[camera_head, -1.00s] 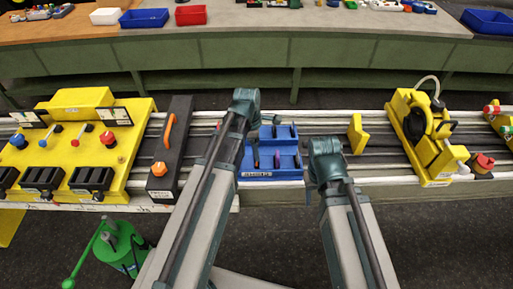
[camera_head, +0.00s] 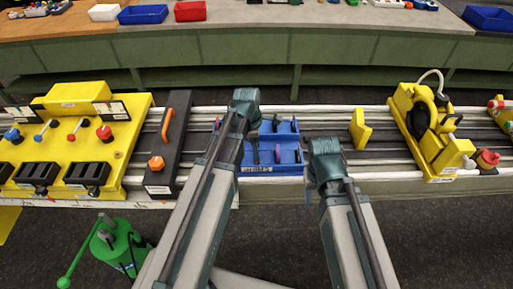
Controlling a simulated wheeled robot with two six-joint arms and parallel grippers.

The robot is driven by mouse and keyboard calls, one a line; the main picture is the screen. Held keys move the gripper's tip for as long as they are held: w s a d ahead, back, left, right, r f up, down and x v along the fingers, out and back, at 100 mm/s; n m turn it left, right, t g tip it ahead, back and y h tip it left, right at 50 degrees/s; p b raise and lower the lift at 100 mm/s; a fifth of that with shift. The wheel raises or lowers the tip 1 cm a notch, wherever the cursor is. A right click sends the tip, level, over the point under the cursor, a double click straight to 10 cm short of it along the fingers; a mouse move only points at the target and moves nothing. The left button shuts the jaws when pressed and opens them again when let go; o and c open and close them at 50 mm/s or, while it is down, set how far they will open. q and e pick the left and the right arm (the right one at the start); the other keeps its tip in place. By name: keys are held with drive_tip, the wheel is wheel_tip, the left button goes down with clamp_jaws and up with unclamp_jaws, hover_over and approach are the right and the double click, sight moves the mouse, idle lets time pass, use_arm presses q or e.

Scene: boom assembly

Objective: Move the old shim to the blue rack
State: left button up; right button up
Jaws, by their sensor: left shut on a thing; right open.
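The blue rack (camera_head: 287,168), with a label that reads like "SHIMS", sits on the rails in the middle. Several thin upright shims show in it, including a dark one (camera_head: 255,152) and a purple one (camera_head: 277,154). I cannot tell which shim is the old one. My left gripper (camera_head: 244,104) is at the rack's left side and partly covers it. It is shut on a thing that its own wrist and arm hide. My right gripper (camera_head: 324,160) is open, just right of the rack and apart from it; its fingers are mostly hidden.
A yellow control panel (camera_head: 80,120) and a dark block with an orange handle (camera_head: 168,145) stand to the left. A yellow plate (camera_head: 360,130) and a yellow machine (camera_head: 412,120) stand to the right. A green canister (camera_head: 122,250) is on the floor at lower left.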

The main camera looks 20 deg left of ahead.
use_arm(q)
drive_tip(key=o, duration=1.3)
drive_tip(key=shift+c, duration=0.2)
drive_tip(key=shift+r, duration=0.15)
wheel_tip(320, 180, up, 14)
drive_tip(key=a+p, duration=0.1)
drive_tip(key=p, duration=1.2)
drive_tip(key=shift+s+a+f+p, duration=0.25)
drive_tip(key=shift+a+p, duration=0.05)
drive_tip(key=shift+p, duration=0.1)
